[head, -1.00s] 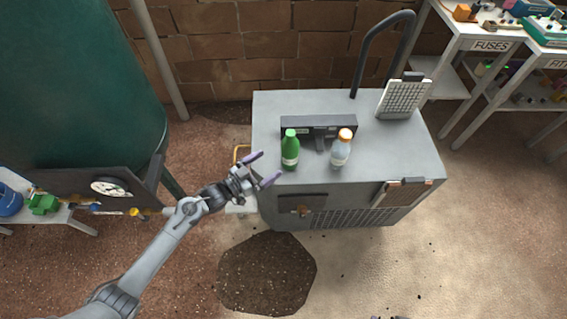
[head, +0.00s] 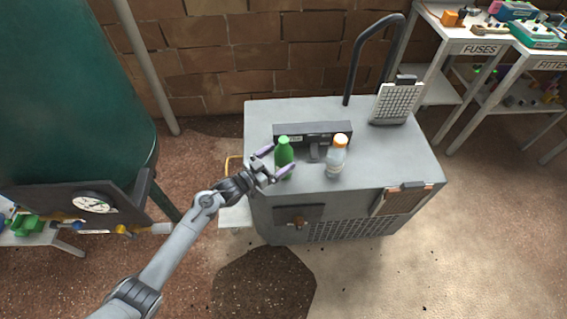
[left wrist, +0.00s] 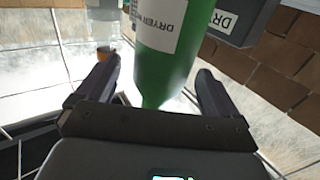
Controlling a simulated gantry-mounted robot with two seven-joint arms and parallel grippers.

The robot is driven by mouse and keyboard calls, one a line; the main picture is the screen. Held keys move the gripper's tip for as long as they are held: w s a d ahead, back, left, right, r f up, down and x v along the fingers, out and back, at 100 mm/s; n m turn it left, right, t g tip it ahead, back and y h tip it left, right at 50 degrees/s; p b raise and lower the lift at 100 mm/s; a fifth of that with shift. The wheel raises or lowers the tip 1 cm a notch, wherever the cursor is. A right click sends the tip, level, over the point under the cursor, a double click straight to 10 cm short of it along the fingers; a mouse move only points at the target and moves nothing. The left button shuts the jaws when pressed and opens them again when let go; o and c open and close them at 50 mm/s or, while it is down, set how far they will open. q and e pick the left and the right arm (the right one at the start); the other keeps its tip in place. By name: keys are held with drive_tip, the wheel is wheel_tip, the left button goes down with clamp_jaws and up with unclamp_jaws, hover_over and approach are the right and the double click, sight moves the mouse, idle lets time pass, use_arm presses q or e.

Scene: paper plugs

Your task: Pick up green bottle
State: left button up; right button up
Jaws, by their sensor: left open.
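The green bottle (head: 284,151) stands upright on top of the grey cabinet (head: 395,155), near its front left. My left gripper (head: 276,162) is open at the bottle, its purple-tipped fingers partly hiding the bottle's lower part. In the left wrist view the bottle (left wrist: 165,55) with its white label lies between and beyond the two open fingers (left wrist: 158,90). I cannot tell whether the fingers touch it. My right gripper is not in view.
A clear bottle with an orange cap (head: 337,158) stands just right of the green one. A dark grey box-like device (head: 312,132) sits behind both. A gridded panel (head: 396,103) stands at the back right.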

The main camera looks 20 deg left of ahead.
use_arm(q)
drive_tip(key=shift+x, duration=1.5)
drive_tip(key=shift+a, duration=0.1)
drive_tip(key=c, duration=1)
drive_tip(key=shift+c, duration=0.2)
